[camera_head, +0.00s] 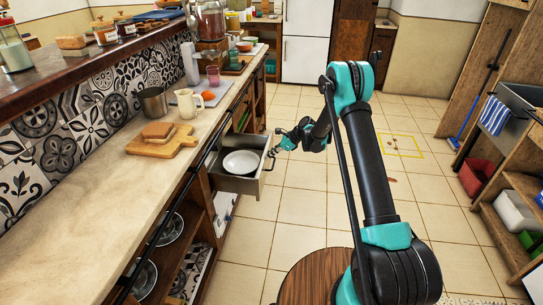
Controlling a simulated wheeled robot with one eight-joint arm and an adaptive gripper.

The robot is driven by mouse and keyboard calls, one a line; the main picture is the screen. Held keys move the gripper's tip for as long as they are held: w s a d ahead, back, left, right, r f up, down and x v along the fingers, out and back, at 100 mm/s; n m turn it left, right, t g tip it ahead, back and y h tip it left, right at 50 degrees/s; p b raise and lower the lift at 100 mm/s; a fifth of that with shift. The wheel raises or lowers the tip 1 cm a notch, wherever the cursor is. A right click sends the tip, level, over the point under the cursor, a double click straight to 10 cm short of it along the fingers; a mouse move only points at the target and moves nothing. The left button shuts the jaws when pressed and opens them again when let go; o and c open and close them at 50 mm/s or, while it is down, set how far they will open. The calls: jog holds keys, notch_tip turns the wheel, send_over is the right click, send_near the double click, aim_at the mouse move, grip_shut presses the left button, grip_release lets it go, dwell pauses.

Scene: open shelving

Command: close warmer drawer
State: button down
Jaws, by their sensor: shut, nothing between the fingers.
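The warmer drawer (236,184) stands pulled out from the counter on the left, in the middle of the view. It is a grey metal box, open at the top, with a white round dish (241,162) inside. My gripper (271,153) is at the drawer's outer front, near its far corner, on the aisle side. It is shut and holds nothing. It is small in the view, and I cannot tell whether it touches the drawer front or its handle.
The counter (110,190) carries a bread board (162,146), a white jug (188,103) and a metal pot (153,101). A round wooden stool top (305,281) is near my base. Shelving with a red bin (476,178) lines the right.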

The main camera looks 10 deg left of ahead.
jog(key=a, duration=1.9)
jog(key=shift+w, duration=0.3)
jog(key=d+f+v, duration=0.2)
jog(key=v, duration=1.1)
jog(key=s, duration=1.1)
jog(key=a+r+x, duration=0.1)
jog(key=x, duration=1.1)
jog(key=shift+a, duration=0.6)
jog(key=shift+s+r, duration=0.1)
jog(key=shift+s, duration=0.05)
